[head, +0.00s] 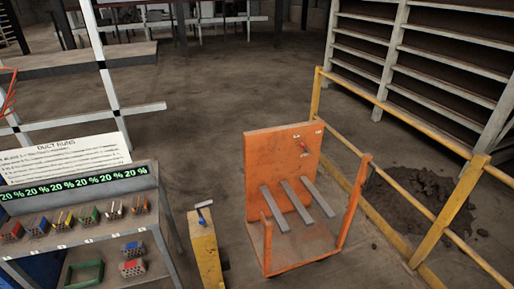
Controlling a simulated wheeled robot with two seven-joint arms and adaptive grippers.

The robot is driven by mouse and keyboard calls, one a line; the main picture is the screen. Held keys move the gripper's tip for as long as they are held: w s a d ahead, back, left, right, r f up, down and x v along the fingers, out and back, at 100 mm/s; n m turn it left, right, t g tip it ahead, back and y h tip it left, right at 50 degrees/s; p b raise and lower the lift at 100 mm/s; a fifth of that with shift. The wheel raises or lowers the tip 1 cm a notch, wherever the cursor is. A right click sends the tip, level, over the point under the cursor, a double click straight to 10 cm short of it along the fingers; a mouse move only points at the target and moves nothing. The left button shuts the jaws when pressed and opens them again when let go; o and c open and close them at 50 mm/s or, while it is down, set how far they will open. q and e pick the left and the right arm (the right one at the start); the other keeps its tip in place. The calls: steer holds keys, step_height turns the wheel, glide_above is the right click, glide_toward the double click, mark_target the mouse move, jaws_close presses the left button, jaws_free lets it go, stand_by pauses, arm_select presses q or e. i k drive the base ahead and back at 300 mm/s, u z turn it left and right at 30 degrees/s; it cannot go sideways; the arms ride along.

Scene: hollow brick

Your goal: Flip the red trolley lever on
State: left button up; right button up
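The orange trolley (272,172) stands on the floor right of centre in the head view. A small red lever (303,147) sits high on the right part of its upright back panel. Small pale marks lie above and below the lever, too small to read, and I cannot tell its setting. Several grey bars (296,200) slope across the trolley's lower front. Neither of my grippers shows in this view.
A yellow post (205,252) with a blue lever stands left of the trolley. A bench (172,250) with several coloured bricks and a green display is at left. A yellow railing (440,222) runs close along the trolley's right. Open floor (235,90) lies behind.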

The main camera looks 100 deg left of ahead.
mark_target(301, 145)
steer(key=u, duration=2.15)
steer(key=i, duration=1.55)
steer(key=u, duration=0.95)
steer(key=i, duration=0.4)
steer(key=u, duration=0.4)
